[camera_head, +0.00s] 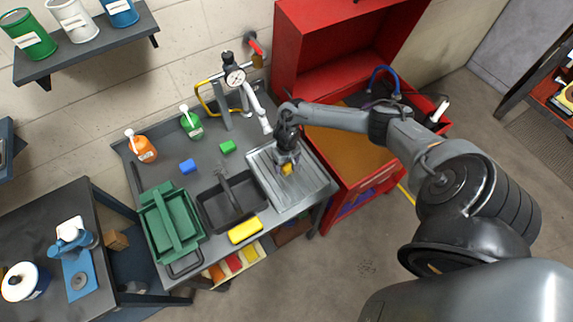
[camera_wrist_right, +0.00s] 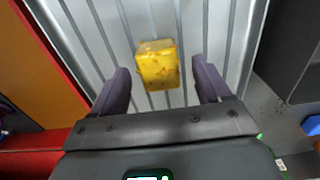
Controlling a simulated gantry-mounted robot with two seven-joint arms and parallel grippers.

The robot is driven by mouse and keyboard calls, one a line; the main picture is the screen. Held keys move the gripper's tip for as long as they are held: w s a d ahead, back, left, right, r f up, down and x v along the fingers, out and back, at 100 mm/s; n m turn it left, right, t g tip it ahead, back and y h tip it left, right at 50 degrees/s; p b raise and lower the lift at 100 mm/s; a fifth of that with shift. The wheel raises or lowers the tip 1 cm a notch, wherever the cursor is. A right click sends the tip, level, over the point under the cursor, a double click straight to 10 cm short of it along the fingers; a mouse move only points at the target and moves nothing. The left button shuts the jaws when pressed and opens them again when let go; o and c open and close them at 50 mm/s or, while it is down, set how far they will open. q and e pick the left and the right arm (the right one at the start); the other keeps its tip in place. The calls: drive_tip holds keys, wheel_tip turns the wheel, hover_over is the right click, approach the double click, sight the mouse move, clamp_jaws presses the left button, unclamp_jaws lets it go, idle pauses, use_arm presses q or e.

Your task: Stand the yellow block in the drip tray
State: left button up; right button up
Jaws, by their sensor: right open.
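The yellow block (camera_head: 287,169) is over the ribbed metal drip tray (camera_head: 307,196) on the grey bench. In the right wrist view the yellow block (camera_wrist_right: 157,65) shows worn, spotted faces against the bare ribs of the drip tray (camera_wrist_right: 205,25). It seems to stand on the ribs. My right gripper (camera_head: 287,162) is right at the block and hides part of it in the head view. In the wrist view my right gripper (camera_wrist_right: 163,76) is open, with one finger on each side of the block and gaps between. My left gripper is not in view.
A green crate (camera_head: 150,222) stands farther left. A red cabinet (camera_head: 345,185) borders the tray's right side.

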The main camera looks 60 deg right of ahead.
sight(286, 165)
wheel_tip(286, 165, up, 10)
drive_tip(key=p, duration=0.1)
drive_tip(key=shift+r, duration=0.2)
idle(0.3)
